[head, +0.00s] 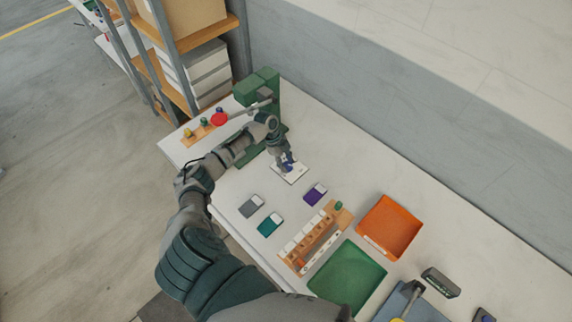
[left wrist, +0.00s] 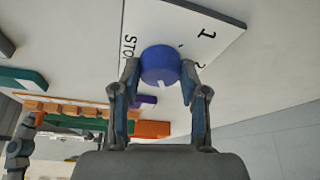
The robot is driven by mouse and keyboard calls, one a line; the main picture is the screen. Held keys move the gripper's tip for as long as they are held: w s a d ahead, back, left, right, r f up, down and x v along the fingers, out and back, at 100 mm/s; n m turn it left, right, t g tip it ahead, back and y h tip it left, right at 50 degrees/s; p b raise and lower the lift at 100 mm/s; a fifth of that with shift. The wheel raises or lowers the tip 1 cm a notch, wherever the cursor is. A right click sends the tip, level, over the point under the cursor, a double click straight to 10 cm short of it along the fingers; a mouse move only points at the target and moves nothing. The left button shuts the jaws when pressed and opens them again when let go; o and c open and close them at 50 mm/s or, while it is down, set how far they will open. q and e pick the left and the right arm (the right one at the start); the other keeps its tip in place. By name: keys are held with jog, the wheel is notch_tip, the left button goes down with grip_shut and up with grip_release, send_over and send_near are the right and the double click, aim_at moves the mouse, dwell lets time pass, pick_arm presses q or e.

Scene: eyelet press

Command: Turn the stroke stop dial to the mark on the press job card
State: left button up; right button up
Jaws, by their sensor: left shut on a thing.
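The stroke stop dial is a blue round knob (left wrist: 160,66) with a white index line on its side. It sits on a white plate (left wrist: 215,38) printed with "STO", "1" and a partly hidden "2". My left gripper (left wrist: 160,82) has its two fingers on either side of the knob, shut on it. In the head view, the left gripper (head: 286,163) reaches down to the plate (head: 291,174), beside the green press (head: 262,90) with its red-knobbed lever (head: 219,119). I cannot make out the job card.
Grey (head: 251,206), teal (head: 270,224) and purple (head: 315,194) pieces lie nearby on the white table. A wooden rack (head: 315,240), a green tray (head: 347,277) and an orange tray (head: 390,228) stand to the right. A shelf unit (head: 185,50) stands behind the table's left end.

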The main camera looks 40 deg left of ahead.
pick_arm(q)
jog(key=shift+d, duration=0.1)
pick_arm(e)
jog(key=shift+d, duration=0.15)
pick_arm(q)
jog(key=o, duration=1.1)
pick_arm(e)
jog(key=shift+d, duration=0.1)
